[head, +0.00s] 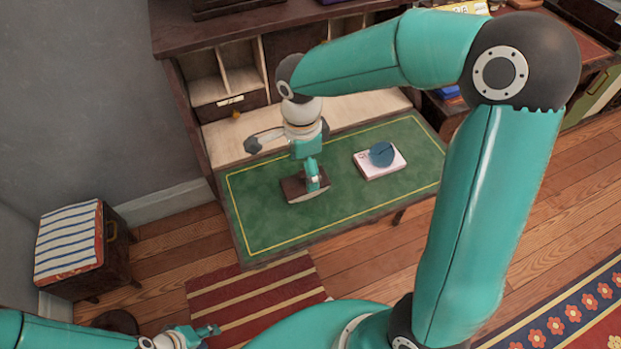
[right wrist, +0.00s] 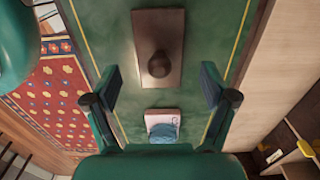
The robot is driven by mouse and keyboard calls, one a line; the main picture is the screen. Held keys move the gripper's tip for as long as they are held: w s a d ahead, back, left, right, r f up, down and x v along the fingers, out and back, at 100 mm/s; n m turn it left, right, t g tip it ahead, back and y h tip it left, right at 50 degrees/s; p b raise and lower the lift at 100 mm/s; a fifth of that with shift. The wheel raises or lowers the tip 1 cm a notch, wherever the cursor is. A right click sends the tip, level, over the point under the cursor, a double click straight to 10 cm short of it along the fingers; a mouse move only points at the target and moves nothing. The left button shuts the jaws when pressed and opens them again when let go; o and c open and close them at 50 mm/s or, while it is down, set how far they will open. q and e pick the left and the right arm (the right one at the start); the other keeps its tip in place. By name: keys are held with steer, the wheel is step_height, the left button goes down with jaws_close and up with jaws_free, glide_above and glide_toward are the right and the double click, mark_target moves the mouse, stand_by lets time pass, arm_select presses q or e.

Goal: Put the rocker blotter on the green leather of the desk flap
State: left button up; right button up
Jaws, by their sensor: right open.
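The rocker blotter (head: 293,190), a dark brown wooden block, sits on the green leather (head: 262,215) of the desk flap.
A white box (head: 367,170) with a blue round thing (head: 381,154) on it stands on the leather, right of the blotter. Desk compartments (head: 220,85) rise behind the flap. A stool with a striped top (head: 68,240) stands at the left. The leather's front left is clear.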

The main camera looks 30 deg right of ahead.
step_height(320, 180, up, 7)
steer(key=shift+r+p, duration=0.1)
steer(key=shift+p, duration=0.3)
steer(key=shift+s, duration=0.1)
